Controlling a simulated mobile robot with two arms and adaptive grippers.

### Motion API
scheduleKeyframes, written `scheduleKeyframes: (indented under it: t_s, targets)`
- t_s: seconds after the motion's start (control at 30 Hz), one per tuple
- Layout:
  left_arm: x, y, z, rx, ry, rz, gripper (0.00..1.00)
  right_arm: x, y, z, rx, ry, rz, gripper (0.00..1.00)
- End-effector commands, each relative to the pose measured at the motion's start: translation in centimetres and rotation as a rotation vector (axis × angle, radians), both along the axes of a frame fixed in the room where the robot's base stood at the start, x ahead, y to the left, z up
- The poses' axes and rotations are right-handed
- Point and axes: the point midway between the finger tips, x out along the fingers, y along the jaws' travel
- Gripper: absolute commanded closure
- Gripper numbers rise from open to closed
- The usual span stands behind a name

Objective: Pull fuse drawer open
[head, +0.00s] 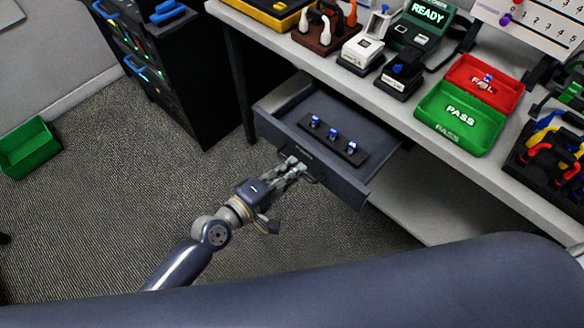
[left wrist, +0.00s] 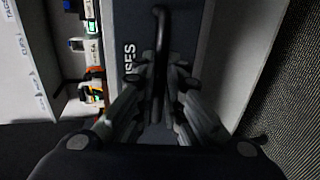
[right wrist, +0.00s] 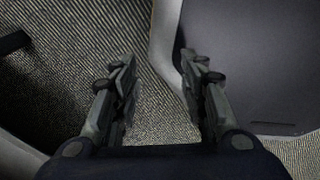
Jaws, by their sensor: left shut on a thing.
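The fuse drawer (head: 373,151) stands open under the workbench in the head view. My right gripper (right wrist: 160,75) shows only in the right wrist view, fingers apart and empty, above the carpet.
The workbench (head: 425,128) above the drawer holds a green PASS tray (head: 442,133), a red FAIL tray (head: 503,97), a READY device (head: 428,14) and cable racks. A black cabinet (head: 185,85) stands left of the drawer. A green bin (head: 28,150) sits on the carpet at far left.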

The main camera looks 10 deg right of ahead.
Motion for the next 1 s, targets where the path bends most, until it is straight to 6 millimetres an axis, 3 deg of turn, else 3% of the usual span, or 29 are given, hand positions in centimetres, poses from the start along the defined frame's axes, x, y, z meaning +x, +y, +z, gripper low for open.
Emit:
scheduleKeyframes:
  t_s: [0.03,0.1,0.53,1.0]
  targets:
    - [-0.1,0.0,-0.1,0.002,0.003,-0.002,0.86,-0.1,0.2,0.0,0.003,0.001,0.001,0.6]
    - [-0.1,0.0,-0.1,0.002,0.003,-0.002,0.71,-0.1,0.3,0.0,0.003,0.002,0.002,0.6]
    - [-0.4,0.5,0.0,0.001,0.001,0.0,0.71,-0.1,-1.0,0.0,-0.012,0.003,0.001,0.6]
    - [-5.2,6.7,1.6,0.005,0.001,-0.003,0.71,0.0,-0.7,0.0,-0.009,0.001,0.001,0.6]
